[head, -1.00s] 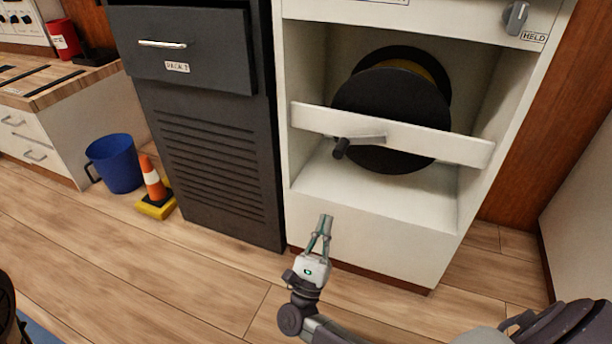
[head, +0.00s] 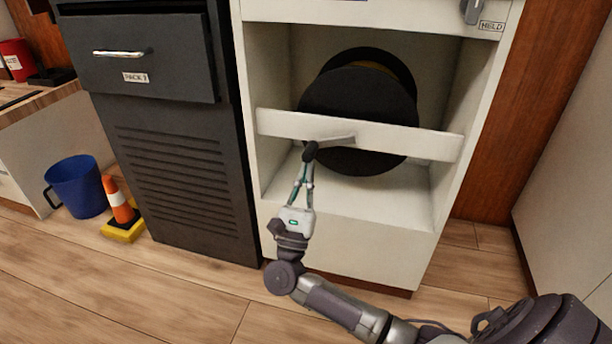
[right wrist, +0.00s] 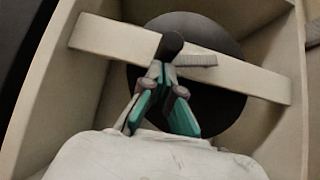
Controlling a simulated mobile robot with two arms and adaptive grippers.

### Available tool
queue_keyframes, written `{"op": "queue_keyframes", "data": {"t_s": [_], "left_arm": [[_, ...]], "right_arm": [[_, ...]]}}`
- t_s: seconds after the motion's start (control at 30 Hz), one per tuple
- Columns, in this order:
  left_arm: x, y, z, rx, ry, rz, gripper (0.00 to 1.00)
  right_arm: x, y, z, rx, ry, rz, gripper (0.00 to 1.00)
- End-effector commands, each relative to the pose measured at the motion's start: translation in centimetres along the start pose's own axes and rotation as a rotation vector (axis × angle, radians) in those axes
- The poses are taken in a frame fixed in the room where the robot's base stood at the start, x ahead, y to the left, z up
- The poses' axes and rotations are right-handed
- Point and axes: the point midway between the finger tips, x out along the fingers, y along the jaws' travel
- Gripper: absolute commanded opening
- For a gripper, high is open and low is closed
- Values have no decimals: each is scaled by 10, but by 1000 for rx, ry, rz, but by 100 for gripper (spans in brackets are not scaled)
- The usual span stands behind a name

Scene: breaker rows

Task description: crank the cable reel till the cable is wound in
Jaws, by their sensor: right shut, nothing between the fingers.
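The black cable reel (head: 350,100) sits inside a white cabinet bay, behind a white crossbar (head: 400,138). A little yellow-brown cable shows between its flanges at the top. The grey crank arm (head: 335,142) is in front of the crossbar, pointing left, with a dark handle (head: 310,151) at its left end. My right gripper (head: 307,168) is at the handle from below, its fingertips close together and nothing held. In the right wrist view the handle (right wrist: 170,45) stands just beyond the fingertips (right wrist: 162,72); whether they touch is unclear. My left gripper is out of view.
A switch knob (head: 472,10) beside a HELD label (head: 491,26) is at the cabinet's top right. A dark drawer unit (head: 180,150) stands left of the bay. A blue bucket (head: 78,187) and an orange cone (head: 118,202) stand on the floor at left.

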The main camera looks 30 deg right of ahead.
Motion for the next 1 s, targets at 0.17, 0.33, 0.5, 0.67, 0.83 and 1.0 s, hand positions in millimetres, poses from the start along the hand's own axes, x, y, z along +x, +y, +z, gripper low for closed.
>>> {"op": "queue_keyframes", "data": {"t_s": [0.17, 0.33, 0.5, 0.67, 0.83, 1.0], "left_arm": [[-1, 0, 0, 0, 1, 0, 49], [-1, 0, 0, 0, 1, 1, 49], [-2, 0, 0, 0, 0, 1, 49], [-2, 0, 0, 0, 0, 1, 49], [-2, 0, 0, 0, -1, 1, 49], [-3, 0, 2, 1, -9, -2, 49]], "right_arm": [[3, 0, 3, -1, 0, 1, 0], [3, 0, 3, -1, 0, 1, 0], [6, 3, 6, 1, 1, -1, 0], [14, 10, 14, 2, 2, -2, 0], [14, 11, 14, -1, 0, 1, 0], [13, 11, 14, -1, 1, 1, 0]]}}
